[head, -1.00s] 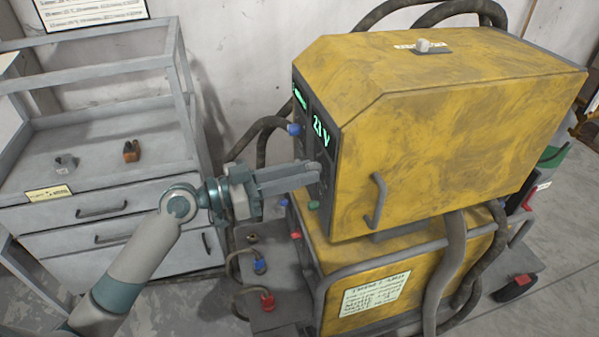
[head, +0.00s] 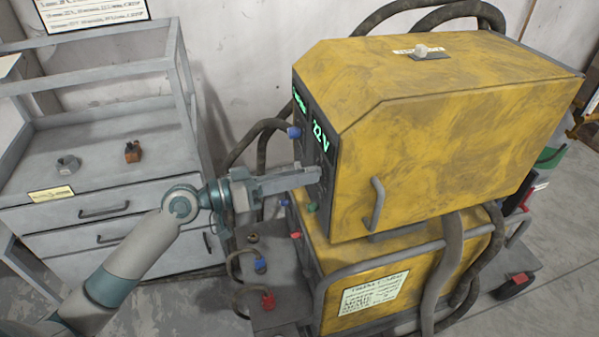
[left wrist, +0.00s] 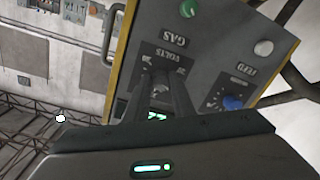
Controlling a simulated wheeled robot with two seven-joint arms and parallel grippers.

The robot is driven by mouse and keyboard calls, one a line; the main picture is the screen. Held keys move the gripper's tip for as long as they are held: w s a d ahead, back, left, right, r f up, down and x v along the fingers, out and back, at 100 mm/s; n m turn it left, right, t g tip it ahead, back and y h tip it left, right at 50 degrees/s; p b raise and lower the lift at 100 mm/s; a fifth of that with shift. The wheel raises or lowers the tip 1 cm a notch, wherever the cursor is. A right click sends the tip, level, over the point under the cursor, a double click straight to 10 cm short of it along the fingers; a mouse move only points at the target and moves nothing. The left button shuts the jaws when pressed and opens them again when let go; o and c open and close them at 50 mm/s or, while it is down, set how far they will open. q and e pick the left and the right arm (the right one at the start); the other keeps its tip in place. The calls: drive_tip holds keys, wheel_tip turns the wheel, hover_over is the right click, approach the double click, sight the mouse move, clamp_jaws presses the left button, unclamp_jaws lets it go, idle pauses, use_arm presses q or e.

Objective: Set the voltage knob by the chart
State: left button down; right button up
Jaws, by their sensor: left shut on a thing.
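The yellow welding machine (head: 450,130) has a dark front panel with a green display (head: 320,136) that reads 22 V. My left gripper (head: 314,176) reaches this panel from the left and is shut on the voltage knob, which its fingers hide in the head view. In the left wrist view the fingertips (left wrist: 163,92) close around the voltage knob (left wrist: 161,88) below the upside-down VOLTS label. A printed chart (head: 90,10) hangs on the wall at the top left, cut off by the frame and too small to read. My right gripper is not in view.
A grey handle (head: 376,203) sticks out on the machine's side. A grey drawer cart (head: 100,150) stands at the left. Hoses and cables surround the machine.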

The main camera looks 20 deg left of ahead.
use_arm(q)
drive_tip(key=shift+r+n+g+p, duration=0.1)
drive_tip(key=shift+n+g+p, duration=0.15)
drive_tip(key=shift+n+p, duration=1.6)
drive_tip(key=shift+r+n+g+p, duration=0.1)
drive_tip(key=shift+n+g+p, duration=0.3)
drive_tip(key=shift+n, duration=2.75)
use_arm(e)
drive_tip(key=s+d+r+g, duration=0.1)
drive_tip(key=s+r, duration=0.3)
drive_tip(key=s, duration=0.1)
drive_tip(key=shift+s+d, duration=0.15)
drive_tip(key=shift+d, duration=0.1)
use_arm(q)
drive_tip(key=c, duration=1.5)
unclamp_jaws()
drive_tip(key=shift+a, duration=0.1)
drive_tip(key=shift+f, duration=0.1)
